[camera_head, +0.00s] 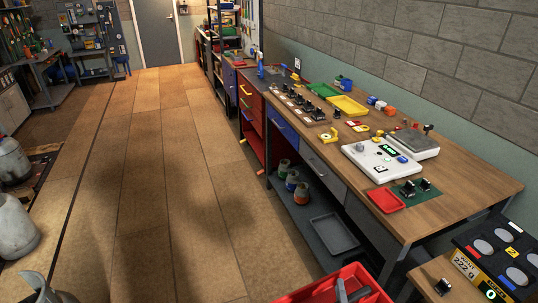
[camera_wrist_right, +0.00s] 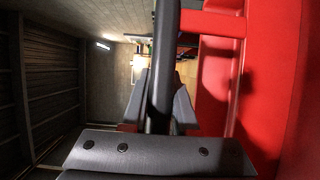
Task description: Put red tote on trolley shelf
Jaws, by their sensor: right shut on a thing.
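The red tote (camera_head: 312,291) shows at the bottom edge of the head view, cut off by the frame. Its red wall fills the right side of the right wrist view (camera_wrist_right: 272,90). My right gripper (camera_head: 349,293) is at the tote, dark grey, partly cut off. In the right wrist view its fingers (camera_wrist_right: 160,100) are shut around a dark bar beside the red wall, which appears to be the tote's handle. The inside of the tote is mostly out of frame. I cannot pick out a trolley for certain.
A long workbench (camera_head: 455,190) runs along the right wall, with scales and small trays on top. Its lower shelf (camera_head: 300,228) holds cans and a grey tray (camera_head: 335,234). A display panel (camera_head: 500,258) stands at lower right. Gas cylinders (camera_head: 14,225) stand left. The middle floor is clear.

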